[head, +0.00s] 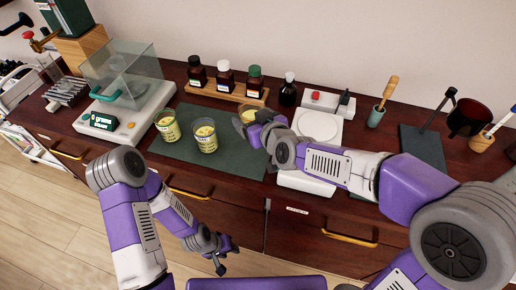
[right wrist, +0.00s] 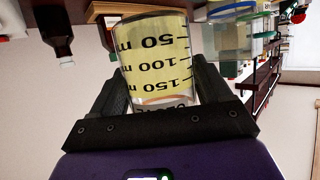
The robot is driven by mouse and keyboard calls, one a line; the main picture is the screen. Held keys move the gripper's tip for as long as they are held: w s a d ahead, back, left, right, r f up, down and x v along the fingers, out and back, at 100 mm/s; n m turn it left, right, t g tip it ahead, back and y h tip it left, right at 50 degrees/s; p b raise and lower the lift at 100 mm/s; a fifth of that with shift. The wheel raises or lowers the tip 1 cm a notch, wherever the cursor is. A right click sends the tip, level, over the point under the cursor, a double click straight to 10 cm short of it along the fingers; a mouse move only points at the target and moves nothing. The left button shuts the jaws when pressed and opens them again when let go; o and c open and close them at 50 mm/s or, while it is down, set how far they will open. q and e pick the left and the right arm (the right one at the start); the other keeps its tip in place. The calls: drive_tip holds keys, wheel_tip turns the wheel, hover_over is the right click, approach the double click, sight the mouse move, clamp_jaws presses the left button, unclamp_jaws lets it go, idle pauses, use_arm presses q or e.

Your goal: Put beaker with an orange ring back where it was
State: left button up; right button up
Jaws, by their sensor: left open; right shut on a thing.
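My right gripper (head: 247,122) is shut on a beaker of yellow liquid (head: 255,113) near the right end of the dark mat (head: 180,150). The right wrist view, which is upside down, shows this held beaker (right wrist: 158,58) between the fingers, with black volume marks and an orange tint near its rim. I cannot tell whether its base touches the mat. Two similar beakers stand on the mat, a left one (head: 168,126) and a middle one (head: 205,136); their ring colours are too small to tell. My left gripper (head: 219,257) is open and empty, low in front of the drawers.
A wooden rack (head: 213,92) with brown bottles stands behind the mat, and a lone dark bottle (head: 288,90) is to its right. A balance with a glass shield (head: 122,75) is at left. A white hotplate (head: 318,125) is close right of the held beaker.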

wheel_tip(320, 180, down, 4)
drive_tip(key=shift+f+b, duration=0.1)
drive_tip(key=shift+b, duration=1.1)
drive_tip(key=shift+f+b, duration=1.4)
drive_tip(key=shift+f, duration=1.25)
drive_tip(key=shift+f, duration=0.2)
drive_tip(key=o, duration=1.3)
drive_tip(key=shift+o, duration=0.2)
